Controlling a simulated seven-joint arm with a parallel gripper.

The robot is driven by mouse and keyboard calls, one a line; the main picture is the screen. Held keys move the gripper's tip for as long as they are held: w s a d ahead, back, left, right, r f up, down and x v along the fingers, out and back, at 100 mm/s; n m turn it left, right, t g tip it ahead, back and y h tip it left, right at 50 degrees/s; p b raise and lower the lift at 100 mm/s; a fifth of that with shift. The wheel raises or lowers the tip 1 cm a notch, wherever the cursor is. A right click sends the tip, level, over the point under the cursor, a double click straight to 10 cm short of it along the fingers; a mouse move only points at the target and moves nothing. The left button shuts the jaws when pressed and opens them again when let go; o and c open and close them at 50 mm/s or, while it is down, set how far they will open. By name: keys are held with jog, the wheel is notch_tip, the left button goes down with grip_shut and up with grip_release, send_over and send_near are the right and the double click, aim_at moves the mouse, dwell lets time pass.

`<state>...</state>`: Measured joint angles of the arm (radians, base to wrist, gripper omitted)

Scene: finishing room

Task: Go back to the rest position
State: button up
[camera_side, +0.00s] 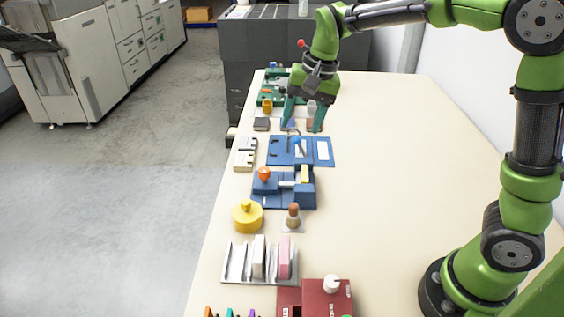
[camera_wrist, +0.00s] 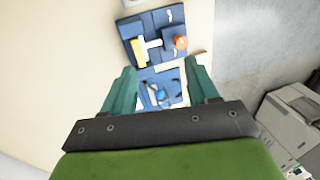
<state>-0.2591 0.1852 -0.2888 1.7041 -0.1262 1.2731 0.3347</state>
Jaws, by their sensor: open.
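My gripper (camera_side: 304,117) has teal fingers and hangs from the green arm over the far part of the cream table (camera_side: 400,170). In the wrist view my gripper (camera_wrist: 163,82) is open, its fingers spread well apart with nothing held between them. Below and between the fingers is a blue board (camera_wrist: 172,88) with a small blue knob (camera_wrist: 161,95). The same blue board (camera_side: 283,158) shows in the side view just nearer than the fingers. I cannot tell the exact height of the fingertips above the table.
A blue fixture with an orange knob (camera_side: 264,174), a yellow round piece (camera_side: 247,215), a rack (camera_side: 235,276) and a red box (camera_side: 327,294) line the table's left side. A green fixture (camera_side: 270,88) lies at the far end. The table's right side is clear.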

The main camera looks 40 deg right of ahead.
jog(key=s+r+n+t, duration=0.2)
jog(key=s+n+t, duration=0.3)
jog(key=s, duration=1.3)
jog(key=shift+s, duration=0.4)
